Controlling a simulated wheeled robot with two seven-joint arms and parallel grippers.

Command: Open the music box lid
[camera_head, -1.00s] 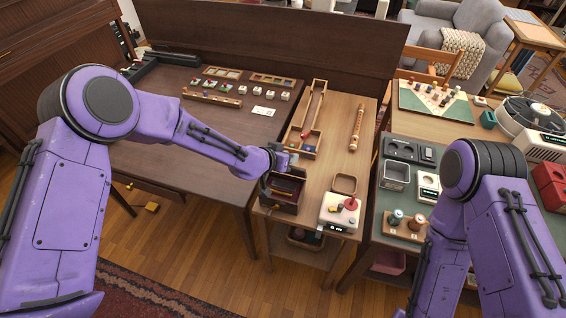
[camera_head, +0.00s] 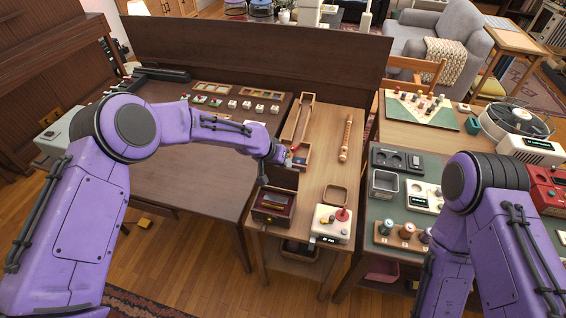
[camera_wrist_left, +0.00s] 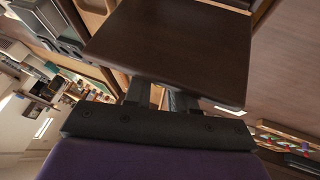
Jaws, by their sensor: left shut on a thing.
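The music box (camera_head: 268,218) is a small dark wooden box at the front left of the light wood table. Its top is open and a reddish interior shows. Its dark brown lid (camera_head: 285,179) stands raised at the back of the box. My left gripper (camera_head: 263,178) is at the lid's edge, small and partly hidden by my wrist. In the left wrist view the lid is a broad flat dark panel (camera_wrist_left: 172,48), and my left gripper (camera_wrist_left: 160,98) is shut on its edge. My right gripper is out of view below the picture.
A cream box with a red joystick (camera_head: 332,222) stands right of the music box, with a small wooden tray (camera_head: 335,194) behind it. A wooden flute (camera_head: 346,138) lies further back. The dark desk (camera_head: 190,170) at left is mostly clear in front.

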